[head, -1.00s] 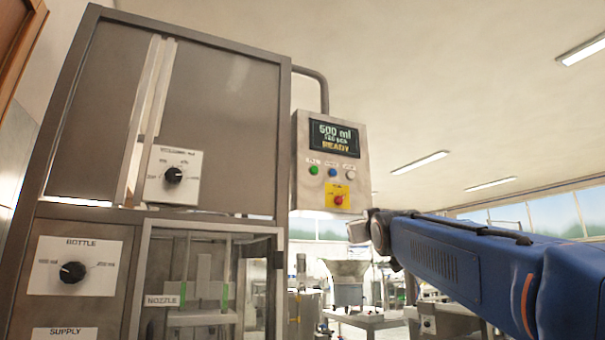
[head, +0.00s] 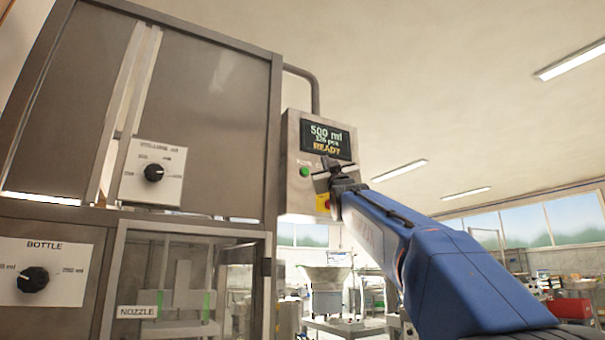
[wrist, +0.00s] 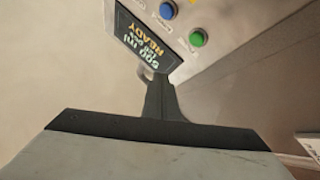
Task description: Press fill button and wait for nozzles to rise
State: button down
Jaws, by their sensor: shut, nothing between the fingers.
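The control panel (head: 291,206) hangs at the right of the filling machine. Its display (head: 325,138) reads 500 ml and READY. The green button (head: 304,171) shows at the panel's left; it also shows in the wrist view (wrist: 198,38), where a blue button (wrist: 167,10) sits beside it. My gripper (head: 328,162) is in front of the panel, just below the display and right of the green button, covering the other buttons in the head view. Its fingers (wrist: 159,82) are closed together and empty. I cannot tell whether they touch the panel. The nozzles are not clear behind the window.
The machine's volume dial (head: 154,173) and bottle dial (head: 33,280) are at the left. A NOZZLE label (head: 137,312) sits on the windowed lower section. Open air lies right of the panel.

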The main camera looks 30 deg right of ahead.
aim_at(309, 172)
jog(key=shift+w+a, duration=0.15)
jog(key=shift+w, duration=4.25)
jog(key=shift+w, duration=0.15)
jog(key=shift+w, duration=0.3)
jog(key=shift+w, duration=0.45)
jog(key=shift+s, duration=0.9)
jog(key=shift+s, duration=0.1)
